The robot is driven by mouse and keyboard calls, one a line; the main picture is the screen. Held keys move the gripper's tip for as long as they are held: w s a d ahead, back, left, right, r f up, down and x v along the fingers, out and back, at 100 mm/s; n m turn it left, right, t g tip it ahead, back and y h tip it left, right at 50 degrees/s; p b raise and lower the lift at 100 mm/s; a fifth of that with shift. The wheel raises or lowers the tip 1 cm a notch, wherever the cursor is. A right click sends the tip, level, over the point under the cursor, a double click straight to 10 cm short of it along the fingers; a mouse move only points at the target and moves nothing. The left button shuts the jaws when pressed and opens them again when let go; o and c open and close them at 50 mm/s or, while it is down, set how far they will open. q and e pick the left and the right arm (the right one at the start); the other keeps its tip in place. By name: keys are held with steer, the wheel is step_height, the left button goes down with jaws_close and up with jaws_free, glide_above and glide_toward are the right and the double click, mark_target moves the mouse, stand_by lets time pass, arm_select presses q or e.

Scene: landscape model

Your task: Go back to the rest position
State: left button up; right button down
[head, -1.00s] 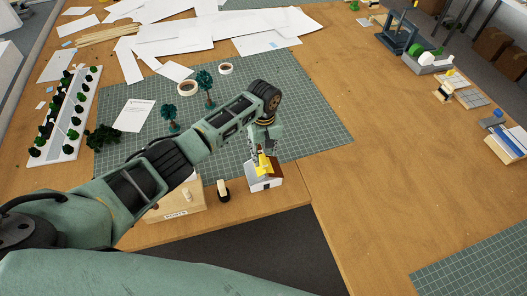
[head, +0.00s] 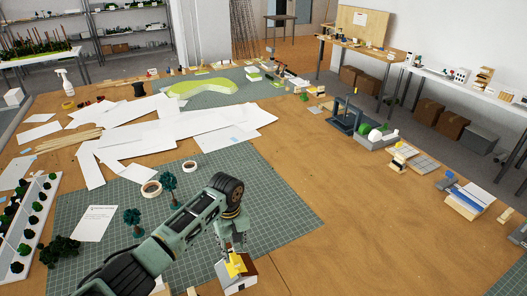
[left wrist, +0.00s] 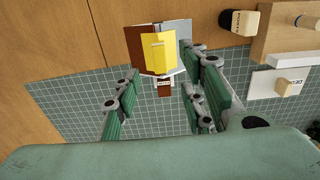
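A small white house model (head: 241,283) with a dark roof and a yellow piece (head: 237,265) on it stands at the near edge of the green cutting mat (head: 290,222). In the left wrist view the house shows from above, with the yellow piece (left wrist: 158,50) on its roof. My left gripper (head: 231,245) is just above the house, pointing down. In the left wrist view its fingers (left wrist: 165,95) are spread apart with nothing gripped between them. I cannot tell whether a fingertip touches the roof. My right gripper is not in view.
Two model trees (head: 168,184) and tape rolls (head: 151,189) stand on the mat behind my left arm. A white strip of small trees (head: 38,228) lies at left. White paper sheets (head: 165,130) cover the table's back.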

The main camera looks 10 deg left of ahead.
arm_select(q)
steer(key=s+d+f+m+t+h, duration=0.1)
steer(key=s+d+f+m, duration=0.15)
steer(key=s, duration=0.55)
steer(key=s+d+f+m+h, duration=0.15)
steer(key=s+d+m, duration=0.25)
steer(key=s, duration=0.5)
steer(key=s+a+r+m+t+y, duration=0.1)
steer(key=s+a+r, duration=0.2)
steer(key=s+a, duration=0.35)
steer(key=s+a+r+m+t+y, duration=0.15)
steer(key=s+a+r, duration=0.25)
steer(key=s, duration=0.5)
step_height(320, 180, down, 36)
steer(key=s+g+b, duration=0.1)
steer(key=s+b, duration=0.1)
steer(key=b, duration=0.6)
steer(key=s+a+f+b, duration=0.1)
steer(key=s+f+b, duration=0.2)
steer(key=s+f, duration=0.5)
steer(key=s+a+f+g+b, duration=0.1)
steer(key=s+f+b, duration=0.2)
steer(key=s+f, duration=0.5)
step_height(320, 180, down, 5)
steer(key=shift+s+a, duration=0.15)
steer(key=shift+a, duration=0.05)
